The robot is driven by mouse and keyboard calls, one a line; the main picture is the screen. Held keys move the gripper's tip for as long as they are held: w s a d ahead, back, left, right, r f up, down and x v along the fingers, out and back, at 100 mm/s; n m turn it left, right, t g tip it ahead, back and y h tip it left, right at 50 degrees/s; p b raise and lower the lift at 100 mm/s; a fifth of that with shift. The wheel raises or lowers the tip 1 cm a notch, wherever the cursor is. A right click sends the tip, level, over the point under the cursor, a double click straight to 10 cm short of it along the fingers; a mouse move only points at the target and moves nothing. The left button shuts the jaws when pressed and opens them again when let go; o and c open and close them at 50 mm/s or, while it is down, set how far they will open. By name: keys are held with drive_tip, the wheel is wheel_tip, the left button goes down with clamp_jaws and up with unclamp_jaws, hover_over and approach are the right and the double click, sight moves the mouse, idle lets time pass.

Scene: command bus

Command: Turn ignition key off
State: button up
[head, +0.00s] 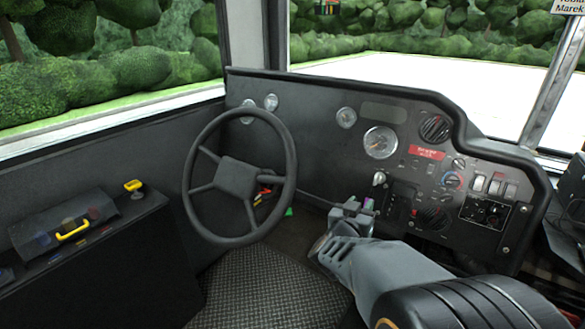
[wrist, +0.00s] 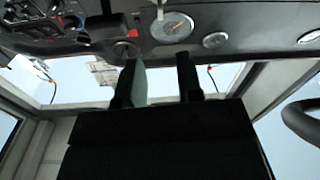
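The ignition key (head: 379,178) is a small silvery piece that sticks out of the dark dashboard (head: 310,135), below the large round gauge. In the wrist view, which shows the dashboard upside down, a pale piece that looks like the key (wrist: 160,12) is at the top edge beside the gauge. My gripper (head: 358,206) is just below and left of the key in the head view, apart from it. In the wrist view my gripper (wrist: 160,75) has its two fingers spread, with nothing between them. The key's exact turn angle is too small to tell.
The steering wheel (head: 238,177) stands left of my gripper. Switches and knobs (head: 487,185) fill the panel to the right. A side console (head: 75,235) with yellow handles is at the far left. The space between the wheel and the panel is open.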

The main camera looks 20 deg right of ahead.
drive_tip(key=w+a+r+n+t+y+p, duration=0.1)
drive_tip(key=w+a+r+n+y+p, duration=0.15)
drive_tip(key=a+r+y+p, duration=0.45)
drive_tip(key=w+a+r+n+t+y+p, duration=0.1)
drive_tip(key=w+a+r+n+y+p, duration=0.1)
drive_tip(key=a+r+n+y+p, duration=0.45)
drive_tip(key=s+a+r+g+y+p, duration=0.1)
drive_tip(key=s+a+r+g+p, duration=0.7)
drive_tip(key=s+p, duration=0.5)
drive_tip(key=r+p, duration=0.1)
drive_tip(key=p, duration=0.2)
drive_tip(key=shift+n+g, duration=0.4)
drive_tip(key=shift+a+r, duration=0.1)
drive_tip(key=shift+a, duration=0.05)
